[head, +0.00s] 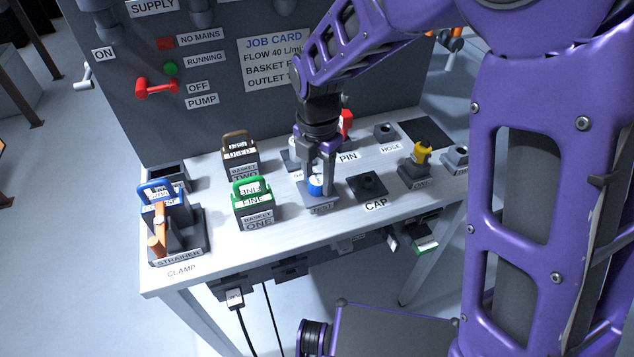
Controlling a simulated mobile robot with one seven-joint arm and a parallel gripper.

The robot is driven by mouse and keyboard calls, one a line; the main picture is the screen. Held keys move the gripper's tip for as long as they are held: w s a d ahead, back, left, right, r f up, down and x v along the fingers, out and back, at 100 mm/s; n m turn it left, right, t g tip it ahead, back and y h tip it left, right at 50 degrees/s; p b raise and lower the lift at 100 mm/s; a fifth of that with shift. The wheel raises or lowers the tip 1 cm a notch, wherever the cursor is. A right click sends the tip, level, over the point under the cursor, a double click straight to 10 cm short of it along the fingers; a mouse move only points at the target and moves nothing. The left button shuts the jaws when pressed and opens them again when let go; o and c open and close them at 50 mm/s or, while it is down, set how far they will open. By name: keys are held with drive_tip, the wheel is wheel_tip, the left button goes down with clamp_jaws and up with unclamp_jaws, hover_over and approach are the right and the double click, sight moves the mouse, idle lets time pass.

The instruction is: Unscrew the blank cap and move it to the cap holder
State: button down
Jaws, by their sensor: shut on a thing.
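My gripper (319,186) points down and is shut on a small blue cap with a white top (316,186). I take this to be the blank cap. It is at the block labelled TEST (320,206), low between the fingers. I cannot tell whether it is still threaded there or lifted slightly. The cap holder (367,186), a dark square block behind the CAP label, stands just right of the gripper, with a dark round feature on top and no cap visible on it.
Left are the green-handled FINE basket (251,200), the brown-handled USED basket (238,150) and the strainer with clamp (178,240). Right are a yellow-topped fitting (421,160) and the HOSE block (386,131). A red part (346,121) stands behind my gripper. The bench front is mostly clear.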

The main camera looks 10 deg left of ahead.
drive_tip(key=shift+r+n+p, duration=0.15)
drive_tip(key=shift+n+p, duration=0.25)
drive_tip(key=shift+n, duration=0.2)
drive_tip(key=shift+n+p, duration=0.6)
drive_tip(key=shift+n, duration=0.8)
drive_tip(key=shift+n+p, duration=1.55)
drive_tip(key=shift+n, duration=0.45)
